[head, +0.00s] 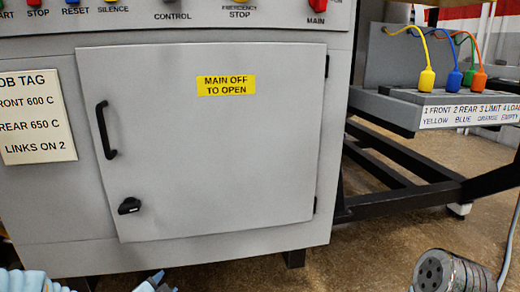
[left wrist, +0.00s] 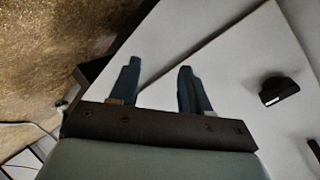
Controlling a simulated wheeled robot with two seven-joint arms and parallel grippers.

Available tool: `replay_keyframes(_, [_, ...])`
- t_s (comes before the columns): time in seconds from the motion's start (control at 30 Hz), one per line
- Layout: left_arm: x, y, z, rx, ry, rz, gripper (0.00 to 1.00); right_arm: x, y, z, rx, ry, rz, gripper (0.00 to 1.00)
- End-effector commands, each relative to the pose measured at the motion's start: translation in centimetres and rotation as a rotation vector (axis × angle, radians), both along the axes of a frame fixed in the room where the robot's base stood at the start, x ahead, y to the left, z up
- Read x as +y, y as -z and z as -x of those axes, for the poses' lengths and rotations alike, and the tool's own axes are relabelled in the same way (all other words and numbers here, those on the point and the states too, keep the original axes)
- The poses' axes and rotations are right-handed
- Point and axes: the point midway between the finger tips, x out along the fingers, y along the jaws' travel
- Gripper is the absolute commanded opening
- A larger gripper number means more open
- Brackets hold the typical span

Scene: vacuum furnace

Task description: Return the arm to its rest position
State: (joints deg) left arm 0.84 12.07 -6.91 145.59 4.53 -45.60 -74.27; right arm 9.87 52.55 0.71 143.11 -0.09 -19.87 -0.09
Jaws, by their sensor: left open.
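My left gripper (head: 155,284) shows at the bottom edge of the head view, in front of the lower part of the grey cabinet and mostly cut off. In the left wrist view, its two dark fingers (left wrist: 158,78) stand apart with nothing between them. Beyond them is the pale cabinet door, with the black door latch (left wrist: 280,90) to the right of the fingers. Part of my pale blue left arm shows at the bottom left of the head view. My right gripper is not in view.
The grey cabinet door (head: 230,140) is shut, with a black handle (head: 106,130) and a latch (head: 129,205). A grey cylinder with holes (head: 455,272) is at the bottom right. A shelf with coloured plugs (head: 427,78) stands right, over a dark frame (head: 400,175).

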Motion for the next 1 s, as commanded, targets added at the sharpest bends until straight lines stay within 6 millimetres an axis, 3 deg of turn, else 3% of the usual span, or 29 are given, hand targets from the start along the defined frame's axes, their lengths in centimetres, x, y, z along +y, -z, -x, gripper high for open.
replay_keyframes(0.03, [-1.6, 4.6, 0.7, 0.123, -0.014, 0.130, 0.47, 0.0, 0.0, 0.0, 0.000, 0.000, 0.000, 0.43])
replay_keyframes(0.1, [-3.8, 10.0, 2.4, 0.288, -0.068, 0.319, 0.47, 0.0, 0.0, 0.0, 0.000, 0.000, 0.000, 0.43])
replay_keyframes(0.2, [-6.7, 16.4, 5.8, 0.515, -0.186, 0.543, 0.47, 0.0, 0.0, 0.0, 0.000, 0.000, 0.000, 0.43])
replay_keyframes(0.3, [-9.1, 21.3, 9.7, 0.718, -0.329, 0.715, 0.47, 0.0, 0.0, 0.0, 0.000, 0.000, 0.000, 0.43])
replay_keyframes(0.4, [-11.3, 25.0, 13.7, 0.898, -0.486, 0.841, 0.47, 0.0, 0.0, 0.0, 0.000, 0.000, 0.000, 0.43])
replay_keyframes(0.53, [-13.9, 28.5, 19.4, 1.117, -0.714, 0.956, 0.47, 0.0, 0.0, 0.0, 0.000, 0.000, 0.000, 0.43])
replay_keyframes(0.6, [-14.0, 24.8, 19.1, 1.111, -0.719, 0.962, 0.47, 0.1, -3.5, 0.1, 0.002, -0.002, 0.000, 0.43])
replay_keyframes(0.7, [-14.1, 22.0, 19.2, 1.109, -0.714, 0.960, 0.47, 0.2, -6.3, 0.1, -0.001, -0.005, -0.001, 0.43])
replay_keyframes(0.9, [-14.3, 17.1, 19.3, 1.112, -0.709, 0.957, 0.47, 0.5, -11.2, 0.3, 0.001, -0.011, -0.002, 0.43])
replay_keyframes(1.0, [-14.4, 15.7, 19.3, 1.112, -0.706, 0.956, 0.47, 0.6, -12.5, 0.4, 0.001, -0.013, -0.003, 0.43])
